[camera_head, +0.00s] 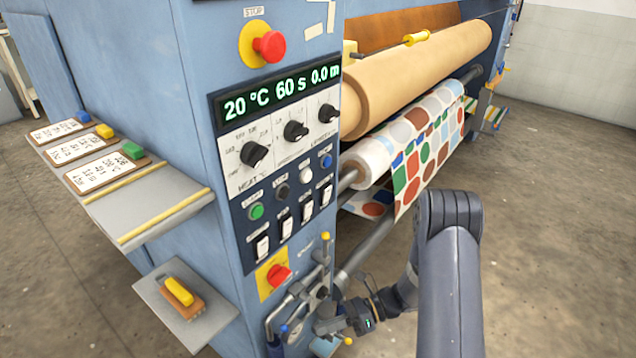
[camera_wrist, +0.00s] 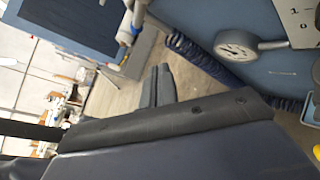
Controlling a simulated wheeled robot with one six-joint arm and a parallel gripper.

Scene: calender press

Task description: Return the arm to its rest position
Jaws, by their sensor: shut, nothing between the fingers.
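My gripper (camera_head: 338,325) is low at the front right corner of the blue machine, beside its pipes and valve levers (camera_head: 300,297). My arm reaches in from the lower right and bends down to the left toward it. In the wrist view the two dark fingers of my gripper (camera_wrist: 158,76) lie together, shut, with nothing seen between them. In the head view the fingertips are small and hard to separate from the pipes, so I cannot tell whether they touch.
The control panel (camera_head: 286,165) reads 20 °C, 60 s, 0.0 m. A card shelf (camera_head: 150,207) and a small lower shelf (camera_head: 215,320) jut out left. A printed fabric roll (camera_head: 425,145) is behind my arm. A gauge (camera_wrist: 237,45) is close in the wrist view. Floor at right is clear.

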